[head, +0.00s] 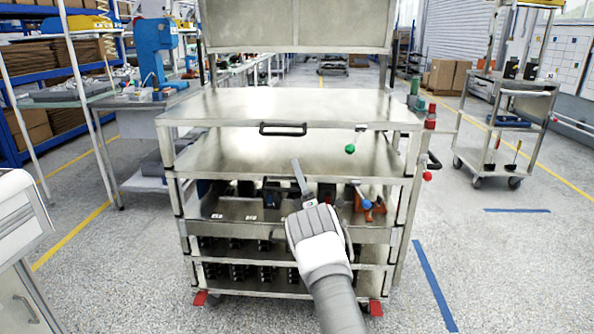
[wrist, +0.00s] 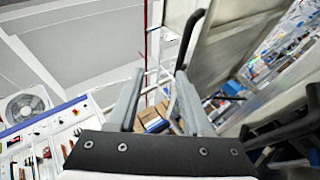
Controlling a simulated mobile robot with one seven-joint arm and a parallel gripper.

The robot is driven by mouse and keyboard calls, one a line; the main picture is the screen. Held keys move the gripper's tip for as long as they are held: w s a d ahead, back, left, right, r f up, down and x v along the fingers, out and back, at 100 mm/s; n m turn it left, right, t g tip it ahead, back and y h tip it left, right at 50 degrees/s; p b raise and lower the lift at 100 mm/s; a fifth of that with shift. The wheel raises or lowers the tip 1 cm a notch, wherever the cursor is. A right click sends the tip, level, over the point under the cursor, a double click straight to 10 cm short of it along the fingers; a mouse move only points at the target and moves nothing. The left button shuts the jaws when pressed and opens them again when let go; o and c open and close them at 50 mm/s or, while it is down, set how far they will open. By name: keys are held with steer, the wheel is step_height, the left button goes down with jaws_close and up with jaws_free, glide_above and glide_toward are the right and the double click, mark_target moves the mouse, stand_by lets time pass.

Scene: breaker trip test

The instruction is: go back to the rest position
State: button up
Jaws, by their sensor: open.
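My gripper (head: 298,172) is raised in front of the metal trolley, and in the head view it overlaps the trolley's shelves. In the wrist view its two grey fingers (wrist: 158,102) stand apart with nothing between them. The steel trolley (head: 290,105) has several shelves and a black handle (head: 283,130) on its top front edge. A dark curved bar (wrist: 190,38) shows beyond the right finger in the wrist view; I cannot tell whether it is near the finger. My arm hides part of the lower shelves.
An orange item (head: 372,206) with a blue ball lies on a lower shelf. A white cabinet (head: 20,225) stands at left, another cart (head: 500,150) at right. The floor between is clear.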

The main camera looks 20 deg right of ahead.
steer(key=shift+w+r, duration=0.1)
stand_by(0.4)
step_height(320, 180, up, 13)
steer(key=d+m+g+h, duration=0.3)
steer(key=m+g+h, duration=0.3)
steer(key=m+h, duration=0.6)
steer(key=s+a+r+m+g+y, duration=0.2)
steer(key=s+m+g, duration=0.1)
steer(key=s+m, duration=0.2)
steer(key=s+a+f+m+g+y, duration=0.1)
steer(key=s+a+f+m+g, duration=0.3)
steer(key=s, duration=1)
steer(key=s+a+f+m+g+y, duration=0.2)
steer(key=s+a+f+g, duration=0.3)
steer(key=s, duration=1)
steer(key=s+a+f+m+g+y, duration=0.1)
steer(key=s+a+f+m+g, duration=0.15)
steer(key=s+a, duration=0.75)
steer(key=s+d+r+p, duration=0.2)
steer(key=r+p, duration=1)
steer(key=s+d+r+p, duration=0.2)
steer(key=s+r+p, duration=0.1)
steer(key=r+p, duration=0.9)
steer(key=shift+d+r+g+p, duration=0.15)
steer(key=shift+r+g+p, duration=0.2)
steer(key=shift+g+p, duration=0.15)
